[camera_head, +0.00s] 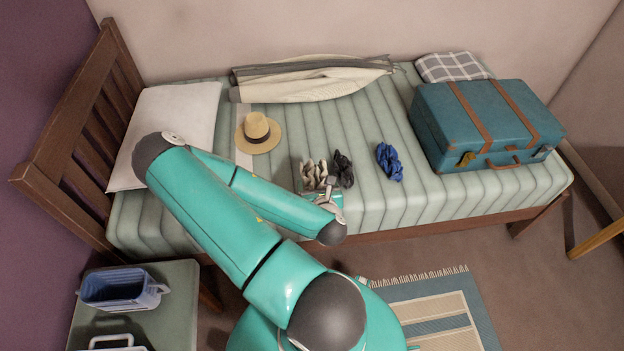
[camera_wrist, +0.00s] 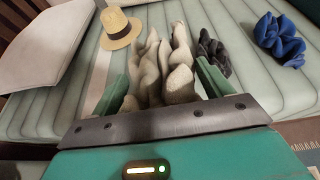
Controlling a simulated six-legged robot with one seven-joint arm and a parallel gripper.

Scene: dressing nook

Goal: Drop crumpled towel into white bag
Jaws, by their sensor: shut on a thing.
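The crumpled towel (camera_head: 314,172) is a cream, folded bundle at the front middle of the bed. In the wrist view the towel (camera_wrist: 172,72) fills the space between the two green fingers. My gripper (camera_wrist: 162,88) is shut on it; in the head view my gripper (camera_head: 322,188) is partly hidden by my own arm. I cannot tell whether the towel still touches the bed. A white handled object (camera_head: 110,341), possibly the white bag, is cut off at the bottom left on a small green table; its opening is not clearly seen.
A dark grey cloth (camera_head: 345,170) lies close right of the towel, then a blue cloth (camera_head: 389,162). A straw hat (camera_head: 257,134), rolled cover (camera_head: 315,84) and teal suitcase (camera_head: 485,124) rest on the bed (camera_head: 370,207). A blue basket (camera_head: 121,290) stands on the green table (camera_head: 180,325).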

